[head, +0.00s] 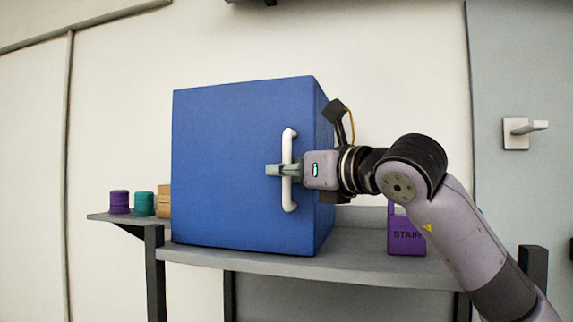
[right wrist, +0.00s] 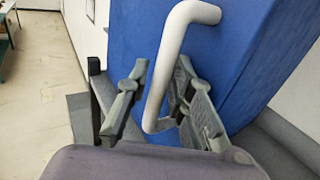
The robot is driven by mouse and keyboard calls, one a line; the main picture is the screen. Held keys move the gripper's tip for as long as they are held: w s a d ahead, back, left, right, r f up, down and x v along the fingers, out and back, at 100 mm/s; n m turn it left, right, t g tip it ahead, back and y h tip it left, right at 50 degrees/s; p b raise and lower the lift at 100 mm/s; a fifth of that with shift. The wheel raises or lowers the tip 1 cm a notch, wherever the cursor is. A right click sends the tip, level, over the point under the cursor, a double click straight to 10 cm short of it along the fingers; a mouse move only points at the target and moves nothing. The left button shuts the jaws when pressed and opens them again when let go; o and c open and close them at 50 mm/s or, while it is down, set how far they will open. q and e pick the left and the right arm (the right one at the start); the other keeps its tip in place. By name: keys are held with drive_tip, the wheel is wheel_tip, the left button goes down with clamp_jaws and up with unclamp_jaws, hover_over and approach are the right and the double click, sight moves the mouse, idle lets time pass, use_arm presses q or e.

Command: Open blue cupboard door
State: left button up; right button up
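The blue cupboard (head: 245,110) stands on a grey shelf, and its front door (head: 225,190) looks shut. A white vertical bar handle (head: 289,145) is on the right side of the door. My right gripper (head: 280,170) is at the middle of the handle, coming from the right. In the right wrist view the handle (right wrist: 168,70) passes between the two fingers of the gripper (right wrist: 160,80). The fingers are apart, with a gap showing between the left finger and the handle. My left gripper is not in view.
The grey shelf (head: 370,262) runs under the cupboard. A purple padlock-shaped item marked "STAIR" (head: 407,241) stands to its right. Purple (head: 119,202) and teal (head: 144,204) cylinders and a wooden item (head: 164,201) are at left.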

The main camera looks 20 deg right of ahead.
drive_tip(key=shift+s, duration=0.1)
clamp_jaws()
idle(0.6)
